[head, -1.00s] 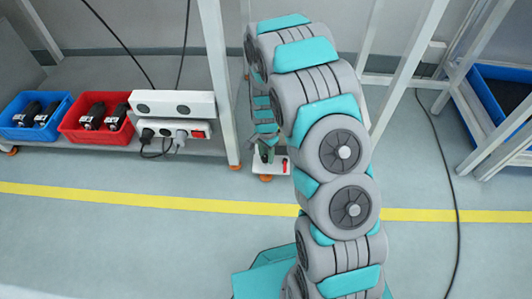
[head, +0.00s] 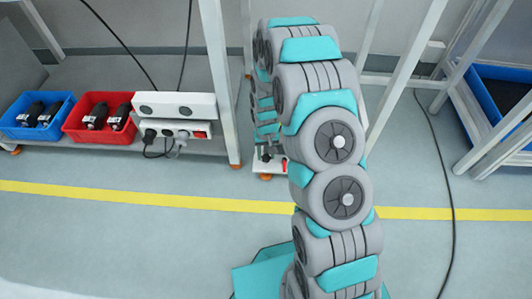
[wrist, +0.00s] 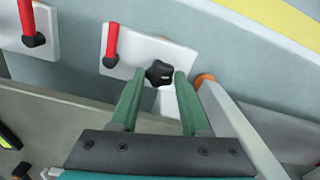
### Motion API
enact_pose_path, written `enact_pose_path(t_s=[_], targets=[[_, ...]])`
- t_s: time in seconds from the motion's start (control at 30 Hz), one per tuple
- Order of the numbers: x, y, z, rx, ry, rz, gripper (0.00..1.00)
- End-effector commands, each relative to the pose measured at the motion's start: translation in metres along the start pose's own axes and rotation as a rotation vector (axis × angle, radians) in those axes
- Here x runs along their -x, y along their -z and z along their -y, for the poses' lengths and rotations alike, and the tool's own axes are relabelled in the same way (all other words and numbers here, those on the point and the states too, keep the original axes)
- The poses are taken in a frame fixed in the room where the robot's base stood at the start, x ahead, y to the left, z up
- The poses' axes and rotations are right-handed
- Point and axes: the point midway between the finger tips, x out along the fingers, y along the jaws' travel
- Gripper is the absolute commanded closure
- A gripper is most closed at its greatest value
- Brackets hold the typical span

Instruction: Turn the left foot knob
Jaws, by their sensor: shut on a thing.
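A black star-shaped knob (wrist: 159,73) sits at the edge of a white plate (wrist: 165,50) in the wrist view. A red lever (wrist: 112,43) stands on the same plate, left of the knob. My gripper (wrist: 160,77) has its two green fingers on either side of the knob and is shut on it. In the head view, the white plate (head: 264,177) is low by a rack post, with the red lever (head: 285,165) at its right. My arm hides much of my gripper there.
An orange foot (wrist: 204,79) and a white post are close right of my fingers. Another red lever (wrist: 29,22) is at the left. A red bin (head: 98,134), a blue bin (head: 35,130) and a power strip (head: 176,130) stand on the left shelf.

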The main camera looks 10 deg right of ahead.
Motion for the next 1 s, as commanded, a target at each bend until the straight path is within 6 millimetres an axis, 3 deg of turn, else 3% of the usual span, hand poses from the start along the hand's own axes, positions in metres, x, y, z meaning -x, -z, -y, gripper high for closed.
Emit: enact_pose_path(t_s=[0.6, 1.0], targets=[[0.0020, 0.0003, 0.0002, 0.583, 0.002, 0.003, 1.00], [0.0014, 0.0001, 0.0001, 0.883, 0.003, 0.005, 1.00]])
